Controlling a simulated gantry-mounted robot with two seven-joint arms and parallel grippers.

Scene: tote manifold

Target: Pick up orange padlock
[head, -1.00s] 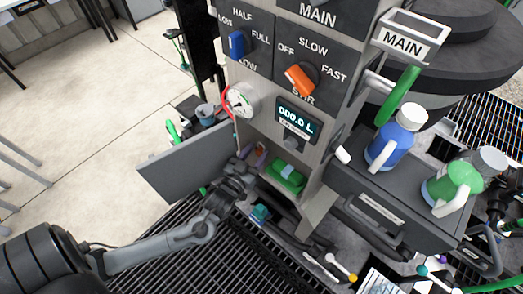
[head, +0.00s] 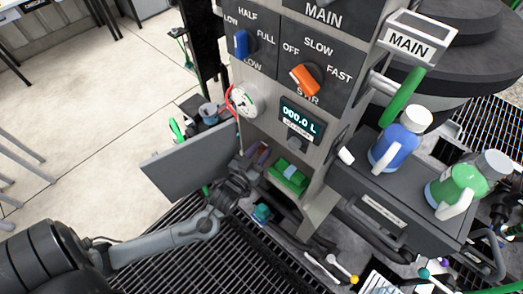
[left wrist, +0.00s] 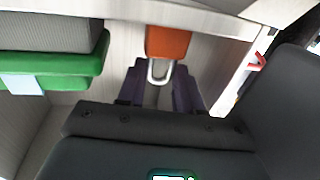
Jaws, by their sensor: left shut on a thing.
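The orange padlock (left wrist: 168,42) shows in the left wrist view with its orange body at the top and its silver shackle toward me. The dark fingers of my left gripper (left wrist: 160,88) stand on both sides of the shackle and are shut on the padlock. In the head view, my left gripper (head: 245,172) reaches into the open compartment low on the grey cabinet. There the padlock is mostly hidden and too small to make out surely. My right gripper is not in view.
A green block with a pale label (head: 288,176) lies in the compartment right of the gripper. The open grey door (head: 188,160) stands to the left. The cabinet front (head: 325,165) bounds the right side. A blue bottle (head: 392,150) stands on a grey box farther right.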

